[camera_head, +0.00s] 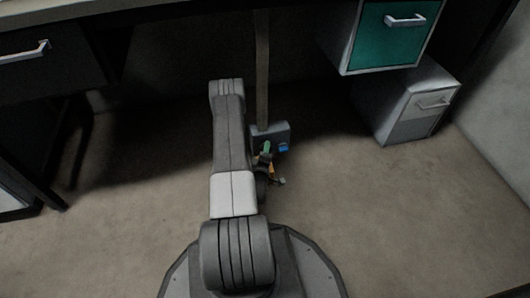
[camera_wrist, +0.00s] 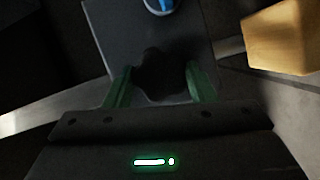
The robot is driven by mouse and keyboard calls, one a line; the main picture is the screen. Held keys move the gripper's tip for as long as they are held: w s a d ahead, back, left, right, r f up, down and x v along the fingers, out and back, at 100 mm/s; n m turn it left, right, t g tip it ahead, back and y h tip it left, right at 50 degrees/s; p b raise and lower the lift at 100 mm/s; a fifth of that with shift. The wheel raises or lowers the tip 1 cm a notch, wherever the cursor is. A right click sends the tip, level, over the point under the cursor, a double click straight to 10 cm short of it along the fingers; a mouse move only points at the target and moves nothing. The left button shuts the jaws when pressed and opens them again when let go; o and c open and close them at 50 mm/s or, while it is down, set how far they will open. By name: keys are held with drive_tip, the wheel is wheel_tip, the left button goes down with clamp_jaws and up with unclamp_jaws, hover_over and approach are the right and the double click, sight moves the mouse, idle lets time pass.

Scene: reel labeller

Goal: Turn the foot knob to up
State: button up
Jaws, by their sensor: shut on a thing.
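The foot knob (camera_wrist: 160,72) is a dark, lobed knob on the face of a grey box in the wrist view. My gripper (camera_wrist: 160,86) has its two green fingers on either side of the knob and is shut on it. The knob's pointer or marks cannot be made out in the dark. In the head view my gripper (camera_head: 266,151) is at the front of the grey box (camera_head: 270,133), low under the desk. The knob itself is hidden there behind my gripper and arm.
A blue button (camera_head: 283,147) sits on the box beside my gripper. A post (camera_head: 262,70) rises behind the box. A teal-fronted drawer (camera_head: 395,35) and a grey cabinet (camera_head: 415,105) stand to the right. A yellow-brown block (camera_wrist: 280,38) shows in the wrist view. The floor at right is clear.

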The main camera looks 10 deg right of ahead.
drive_tip(key=m+g+y, duration=0.1)
drive_tip(key=m+y, duration=0.1)
drive_tip(key=m, duration=0.2)
drive_tip(key=m+g+y, duration=0.1)
drive_tip(key=m+y, duration=0.1)
drive_tip(key=m, duration=0.2)
drive_tip(key=shift+d+r, duration=0.15)
drive_tip(key=shift+d, duration=0.05)
idle(0.4)
drive_tip(key=shift+m+y, duration=0.3)
drive_tip(key=o, duration=1)
drive_tip(key=shift+c, duration=0.2)
drive_tip(key=p+v, duration=0.4)
drive_tip(key=v, duration=1)
drive_tip(key=shift+r, duration=0.2)
drive_tip(key=shift+w, duration=0.2)
